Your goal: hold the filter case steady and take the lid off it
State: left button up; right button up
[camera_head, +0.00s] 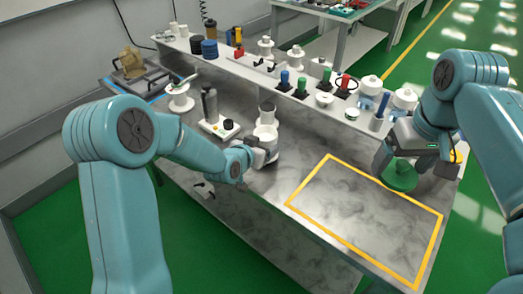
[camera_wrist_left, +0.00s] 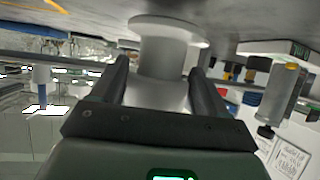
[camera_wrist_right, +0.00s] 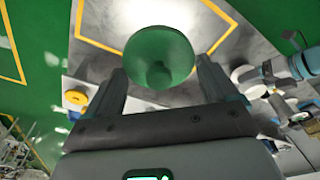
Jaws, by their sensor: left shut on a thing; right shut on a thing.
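The filter case (camera_head: 266,133) is a white cylinder standing upright on the grey worktop, with a darker grey cylindrical part at its top. My left gripper (camera_head: 262,157) is shut on its near side. In the left wrist view the white case (camera_wrist_left: 168,50) sits between the two fingers, seen upside down. The green lid (camera_head: 399,178) is off the case, at the right end of the worktop. My right gripper (camera_head: 396,155) is shut on its knob from above. The lid fills the middle of the right wrist view (camera_wrist_right: 160,50). I cannot tell whether it touches the worktop.
A yellow outlined rectangle (camera_head: 362,215) on the worktop is empty. A white shelf with several bottles and spools runs along the back.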

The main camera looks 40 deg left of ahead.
pick_arm(q)
jog(key=shift+f, duration=0.95)
jog(key=shift+f+b, duration=0.25)
jog(key=shift+b, duration=0.05)
pick_arm(e)
jog(key=shift+f, duration=0.3)
pick_arm(q)
jog(key=o, duration=1.5)
pick_arm(e)
jog(key=shift+r, duration=0.1)
pick_arm(q)
jog(key=shift+r, duration=0.1)
